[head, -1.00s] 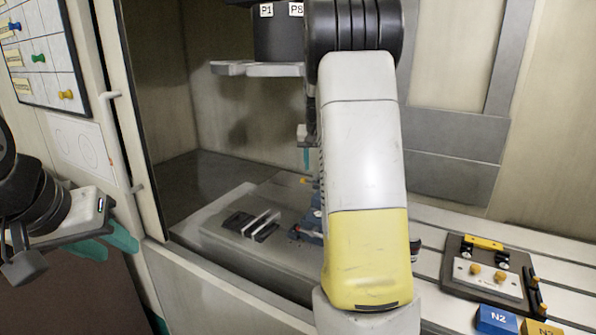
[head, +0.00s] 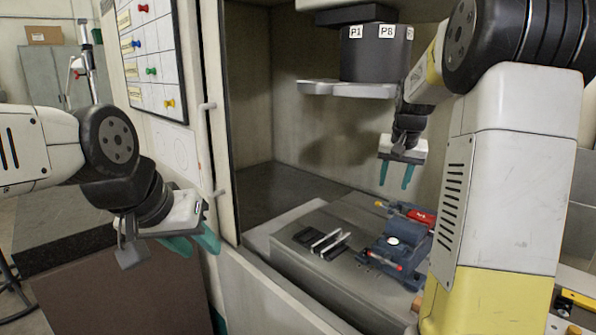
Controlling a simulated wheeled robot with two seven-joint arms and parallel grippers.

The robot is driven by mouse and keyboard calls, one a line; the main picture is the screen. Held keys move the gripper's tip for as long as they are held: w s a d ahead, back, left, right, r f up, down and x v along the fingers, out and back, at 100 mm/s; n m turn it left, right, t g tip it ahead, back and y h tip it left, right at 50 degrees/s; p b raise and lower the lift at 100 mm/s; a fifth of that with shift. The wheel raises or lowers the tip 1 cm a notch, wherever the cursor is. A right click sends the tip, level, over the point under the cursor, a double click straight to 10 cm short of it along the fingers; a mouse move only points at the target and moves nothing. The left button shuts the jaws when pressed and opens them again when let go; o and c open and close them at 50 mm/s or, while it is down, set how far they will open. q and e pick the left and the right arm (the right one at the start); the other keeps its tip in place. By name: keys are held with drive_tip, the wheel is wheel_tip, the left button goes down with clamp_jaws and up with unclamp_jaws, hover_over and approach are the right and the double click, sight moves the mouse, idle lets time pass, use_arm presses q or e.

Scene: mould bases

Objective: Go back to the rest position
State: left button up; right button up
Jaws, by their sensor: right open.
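My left gripper (head: 200,250) hangs at the left, outside the machine opening. Its two teal fingers show apart, with nothing between them. My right gripper (head: 394,184) is inside the machine, above the table and near the blue vise (head: 385,250). Its teal fingers point down, open and empty, apart from the vise. The vise has a red part and a light round spot on top, and sits on the grey machine table (head: 300,262). My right arm covers much of the right side of the view.
A dark tool drum (head: 376,60) labelled P1 and P8 hangs above, with a grey plate under it. Dark blocks with light bars (head: 322,241) lie left of the vise. The door frame with its handle (head: 205,140) stands between my grippers. A pin board (head: 150,60) is at the left.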

drive_tip(key=s+a+n+y, duration=0.1)
drive_tip(key=s+a, duration=0.4)
drive_tip(key=s, duration=0.4)
drive_tip(key=s+a+n+t+y, duration=0.1)
drive_tip(key=s+a+n, duration=0.1)
drive_tip(key=s+a, duration=0.3)
drive_tip(key=s+a+n+y, duration=0.1)
drive_tip(key=s+a, duration=0.4)
drive_tip(key=s, duration=0.9)
drive_tip(key=shift+a+r+n+t, duration=0.35)
drive_tip(key=shift+r+n+t, duration=0.05)
